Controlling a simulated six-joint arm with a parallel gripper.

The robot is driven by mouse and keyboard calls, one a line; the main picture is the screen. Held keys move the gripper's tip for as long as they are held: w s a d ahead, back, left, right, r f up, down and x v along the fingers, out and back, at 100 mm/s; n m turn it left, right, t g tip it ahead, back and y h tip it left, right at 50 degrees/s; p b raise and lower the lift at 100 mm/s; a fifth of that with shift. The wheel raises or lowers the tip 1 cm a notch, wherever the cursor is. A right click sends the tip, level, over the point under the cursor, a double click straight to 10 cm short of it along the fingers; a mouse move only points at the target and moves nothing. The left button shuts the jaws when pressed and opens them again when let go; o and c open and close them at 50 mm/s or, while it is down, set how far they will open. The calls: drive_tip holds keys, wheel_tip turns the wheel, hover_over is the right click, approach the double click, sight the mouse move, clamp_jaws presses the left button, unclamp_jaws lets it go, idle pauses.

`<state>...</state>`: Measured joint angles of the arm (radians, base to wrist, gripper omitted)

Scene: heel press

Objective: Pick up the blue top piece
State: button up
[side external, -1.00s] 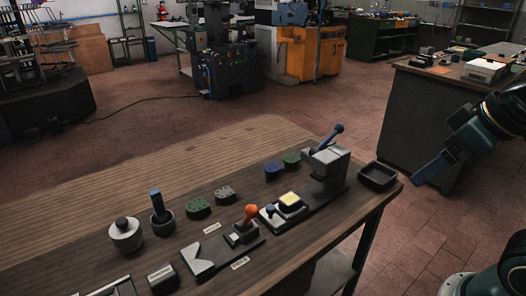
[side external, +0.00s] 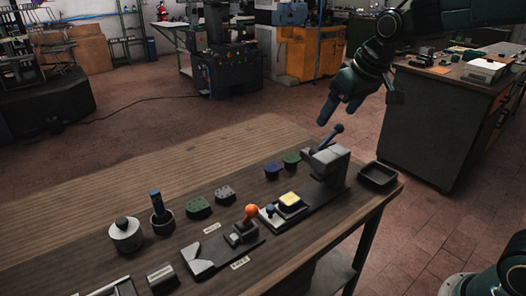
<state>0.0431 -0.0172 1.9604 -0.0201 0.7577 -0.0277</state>
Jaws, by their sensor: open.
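A blue piece (side external: 273,170) stands on the wooden bench, left of a similar green piece (side external: 291,160); I take the blue one for the blue top piece. My gripper (side external: 338,112) is open and empty. It hangs in the air above the press (side external: 328,163), up and to the right of the blue piece in the picture, touching nothing. Two dark blue-green fingers point down and to the left.
The press has a raised blue lever (side external: 331,136). A yellow-topped block (side external: 290,200) sits on its base. An orange-knobbed clamp (side external: 247,220), two flat perforated pieces, a lidded pot (side external: 126,233) and a dark tray (side external: 377,176) stand around. The bench's far left is clear.

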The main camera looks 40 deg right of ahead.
drive_tip(key=w+d+f, duration=0.3)
drive_tip(key=w+f, duration=1.3)
drive_tip(key=w, duration=0.4)
drive_tip(key=shift+w+f, duration=0.2)
drive_tip(key=shift+f+g, duration=0.1)
drive_tip(key=shift+g, duration=0.2)
approach(272, 167)
drive_tip(key=shift+x, duration=1.05)
drive_tip(key=shift+w, duration=0.1)
drive_tip(key=shift+x, duration=2.55)
drive_tip(key=shift+c, duration=0.4)
drive_tip(key=c, duration=1)
